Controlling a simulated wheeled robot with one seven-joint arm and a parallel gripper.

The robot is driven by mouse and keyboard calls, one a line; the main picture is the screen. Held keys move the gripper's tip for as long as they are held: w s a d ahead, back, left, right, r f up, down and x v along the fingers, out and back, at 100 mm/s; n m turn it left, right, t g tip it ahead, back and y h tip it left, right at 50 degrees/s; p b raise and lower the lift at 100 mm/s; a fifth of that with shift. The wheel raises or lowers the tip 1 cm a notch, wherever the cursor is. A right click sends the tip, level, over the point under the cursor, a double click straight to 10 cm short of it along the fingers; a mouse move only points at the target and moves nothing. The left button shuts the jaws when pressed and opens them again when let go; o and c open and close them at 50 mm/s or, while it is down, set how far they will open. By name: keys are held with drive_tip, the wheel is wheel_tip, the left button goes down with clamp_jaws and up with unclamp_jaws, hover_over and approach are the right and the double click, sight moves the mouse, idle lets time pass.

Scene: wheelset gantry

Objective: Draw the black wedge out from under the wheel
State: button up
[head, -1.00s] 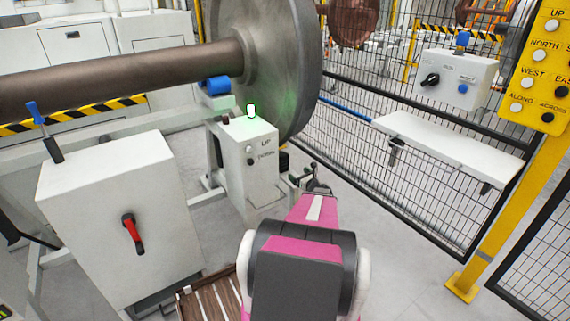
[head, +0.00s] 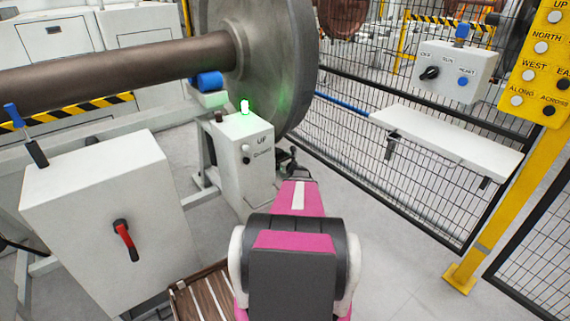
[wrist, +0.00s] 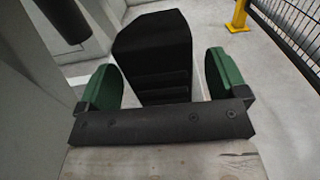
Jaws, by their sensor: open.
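The black wedge (wrist: 155,45) is in the wrist view, a dark block with a stepped near face. My gripper (wrist: 163,76) is open, with one green finger pad on each side of the wedge's near part. A gap shows between the left pad and the wedge, and a smaller one on the right; the pads are not closed on it. In the head view my gripper (head: 289,163) is low beside the white box, below the big grey wheel (head: 290,70). The wedge is hidden there, and its contact with the wheel cannot be seen.
A white box (head: 240,165) with a lit green lamp stands just left of my gripper. A larger white cabinet (head: 100,220) with a red handle is further left. Mesh fence (head: 400,190) and a white shelf (head: 450,140) are at right. Floor between is clear.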

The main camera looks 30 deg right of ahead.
drive_tip(key=shift+w, duration=0.9)
drive_tip(key=c, duration=1.3)
drive_tip(key=shift+s+d+r, duration=0.1)
drive_tip(key=shift+s+d, duration=0.05)
drive_tip(key=shift+s, duration=2)
drive_tip(key=shift+s+d+r, duration=0.1)
drive_tip(key=shift+s+d, duration=0.05)
drive_tip(key=shift+s, duration=2.05)
drive_tip(key=shift+s+d, duration=0.15)
drive_tip(key=shift+s, duration=2)
drive_tip(key=shift+s+d+r, duration=0.1)
drive_tip(key=shift+s+r, duration=0.55)
drive_tip(key=shift+s, duration=0.35)
drive_tip(key=shift+s+d+r, duration=0.1)
drive_tip(key=shift+s+r, duration=0.6)
drive_tip(key=shift+s, duration=0.3)
drive_tip(key=shift+s+r, duration=0.65)
drive_tip(key=shift+s, duration=0.35)
